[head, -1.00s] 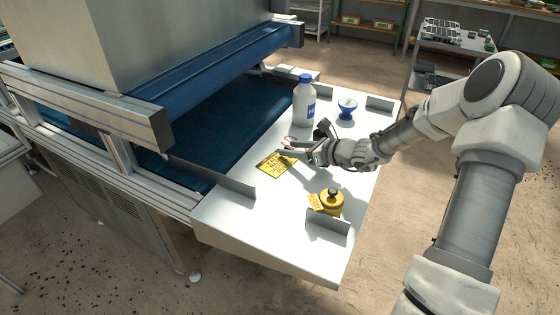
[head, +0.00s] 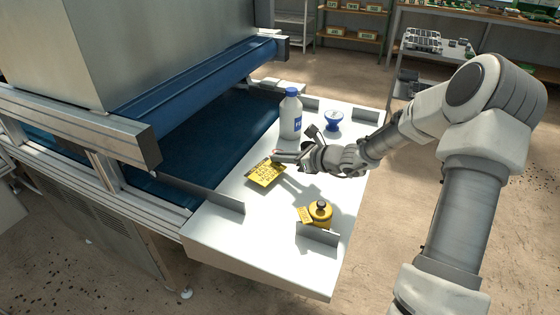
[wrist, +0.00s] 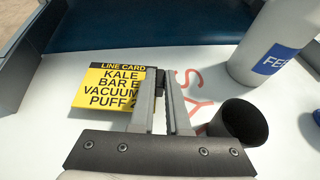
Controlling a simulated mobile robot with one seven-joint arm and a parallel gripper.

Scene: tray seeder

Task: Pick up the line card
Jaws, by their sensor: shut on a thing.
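The line card (head: 265,173) is a yellow card with black lettering and a black top band. In the wrist view the line card (wrist: 110,85) reads "LINE CARD, KALE, BAR E, VACUUM, PUFF 2". My gripper (head: 276,157) is shut on the card's edge; in the wrist view my gripper (wrist: 163,80) has its fingertips at the card's right side, partly covering the end of its text. In the head view the card appears raised a little above the white table (head: 222,222), with a shadow on the surface to its right.
A white bottle with a blue cap (head: 291,115) and a blue cup-shaped item (head: 333,121) stand behind my gripper. A yellow round weight-like object with a tag (head: 320,212) stands near the front. Low metal guides (head: 317,234) edge the table. A blue belt (head: 215,135) lies to the left.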

